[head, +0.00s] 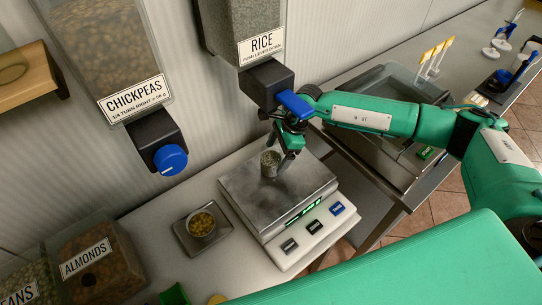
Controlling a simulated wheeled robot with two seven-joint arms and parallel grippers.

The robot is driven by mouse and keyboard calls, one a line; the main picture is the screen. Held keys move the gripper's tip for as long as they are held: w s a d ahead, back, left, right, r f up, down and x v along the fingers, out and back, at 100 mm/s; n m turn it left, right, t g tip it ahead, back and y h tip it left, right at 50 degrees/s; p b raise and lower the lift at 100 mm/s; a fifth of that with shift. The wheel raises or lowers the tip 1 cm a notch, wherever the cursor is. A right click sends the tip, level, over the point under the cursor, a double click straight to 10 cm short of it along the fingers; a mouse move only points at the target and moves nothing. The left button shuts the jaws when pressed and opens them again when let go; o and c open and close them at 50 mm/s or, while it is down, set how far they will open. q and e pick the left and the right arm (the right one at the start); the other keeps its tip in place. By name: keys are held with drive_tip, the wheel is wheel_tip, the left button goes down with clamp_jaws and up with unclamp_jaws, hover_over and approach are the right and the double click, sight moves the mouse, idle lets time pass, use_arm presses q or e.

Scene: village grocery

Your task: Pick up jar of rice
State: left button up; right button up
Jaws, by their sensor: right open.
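A small jar of rice (270,164) with pale grey contents stands upright on the metal plate of the scale (243,195), below the rice dispenser (266,85). My right gripper (279,153) comes in from the right and points down at the jar. Its fingers are open, with one behind the jar and one close to its right side. I cannot tell whether they touch it. My left gripper is not in view.
A chickpea dispenser (110,55) with a blue knob hangs left of the rice dispenser. Bins, including almonds (97,265), are lower left.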

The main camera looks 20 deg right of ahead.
drive_tip(key=shift+a+r, duration=0.2)
drive_tip(key=shift+a, duration=0.75)
drive_tip(key=shift+f+p, duration=0.55)
drive_tip(key=shift+f, duration=0.15)
drive_tip(key=c, duration=1.3)
drive_tip(key=shift+w, duration=0.1)
